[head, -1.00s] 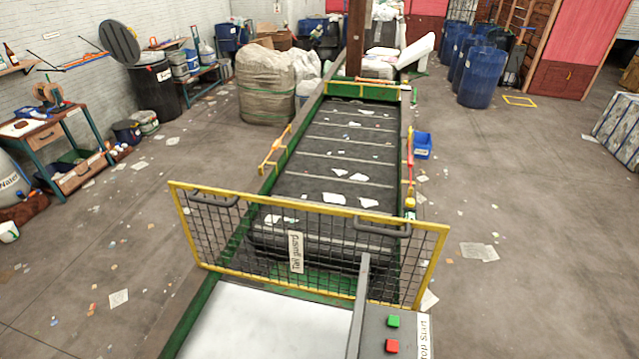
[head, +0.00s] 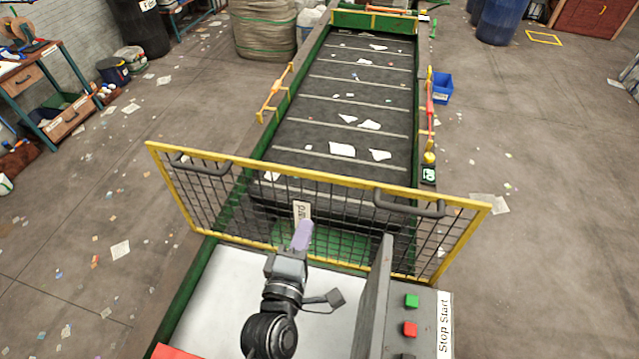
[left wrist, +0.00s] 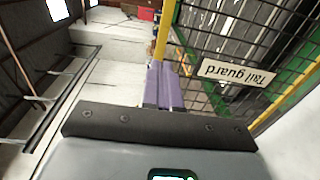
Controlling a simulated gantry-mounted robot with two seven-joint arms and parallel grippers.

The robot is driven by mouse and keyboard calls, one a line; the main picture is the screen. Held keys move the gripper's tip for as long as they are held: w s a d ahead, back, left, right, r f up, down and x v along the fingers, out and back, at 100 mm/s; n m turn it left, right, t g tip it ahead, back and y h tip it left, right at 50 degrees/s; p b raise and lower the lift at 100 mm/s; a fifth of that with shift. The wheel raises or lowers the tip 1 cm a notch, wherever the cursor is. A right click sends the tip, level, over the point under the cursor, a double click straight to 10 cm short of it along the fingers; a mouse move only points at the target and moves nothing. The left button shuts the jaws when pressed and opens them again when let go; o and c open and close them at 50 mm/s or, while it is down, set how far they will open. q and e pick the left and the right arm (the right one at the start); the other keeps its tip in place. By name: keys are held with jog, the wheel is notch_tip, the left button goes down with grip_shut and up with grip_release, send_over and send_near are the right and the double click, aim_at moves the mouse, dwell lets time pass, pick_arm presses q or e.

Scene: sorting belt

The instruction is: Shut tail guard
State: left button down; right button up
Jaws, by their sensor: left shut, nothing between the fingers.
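The tail guard (head: 345,211) is a yellow-framed black mesh panel with two dark handles near its top corners. It stands across the near end of the belt, and its lower edge is above the white bed. My left gripper (head: 302,235) is in front of the guard's lower middle, just below the white label, and partly covers it. Its purple fingers (left wrist: 163,86) are shut and empty in the left wrist view, with the guard's label (left wrist: 238,73) to their right. I cannot tell whether the fingers touch the mesh. My right gripper is not in view.
The belt (head: 350,110) carries several white scraps. A grey post (head: 377,295) and a control box with green and red buttons (head: 411,301) stand at the near right. A blue bin (head: 441,87) is right of the belt. The floor on both sides is mostly open.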

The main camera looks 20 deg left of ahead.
aim_at(322, 177)
pick_arm(q)
jog(key=b+x, duration=0.2)
jog(key=x, duration=1)
jog(key=shift+w+b, duration=0.1)
jog(key=shift+b, duration=0.3)
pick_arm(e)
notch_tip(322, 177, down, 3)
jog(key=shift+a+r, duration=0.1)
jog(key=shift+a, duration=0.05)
pick_arm(q)
jog(key=shift+w, duration=0.15)
